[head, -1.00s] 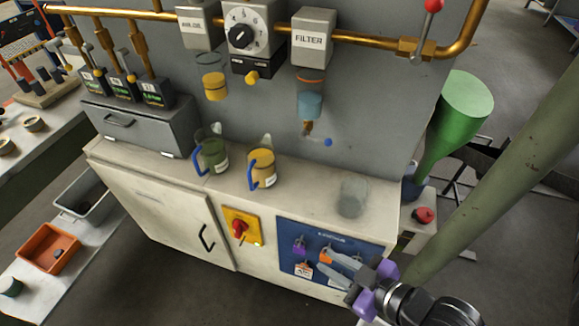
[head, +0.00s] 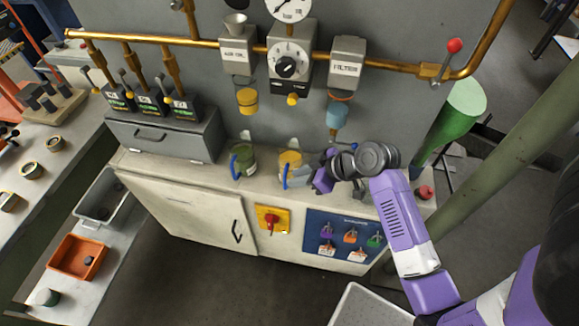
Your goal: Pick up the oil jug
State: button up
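Two jugs with blue handles stand on the pale cabinet top (head: 190,172): a dark green jug (head: 245,161) and, to its right, a yellow jug (head: 291,160). Both are upright with pale spouts. I cannot read a label that tells which is the oil jug. My gripper (head: 301,176) is at the right side of the yellow jug, pointing left. Its grey fingers overlap the jug's right edge, partly hiding it. Whether they touch it or are open or shut is not clear.
A grey drawer box (head: 170,137) stands left of the jugs. Above hang a yellow cup (head: 247,101) and the filter's blue bowl (head: 337,114) under a copper pipe (head: 200,43). A green funnel (head: 455,112) and a sloping green post (head: 500,185) are at right.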

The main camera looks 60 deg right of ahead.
aim_at(289, 168)
jog(key=p+x, duration=0.1)
jog(key=x, duration=0.8)
grip_shut()
jog(key=shift+r, duration=0.1)
dwell(1.3)
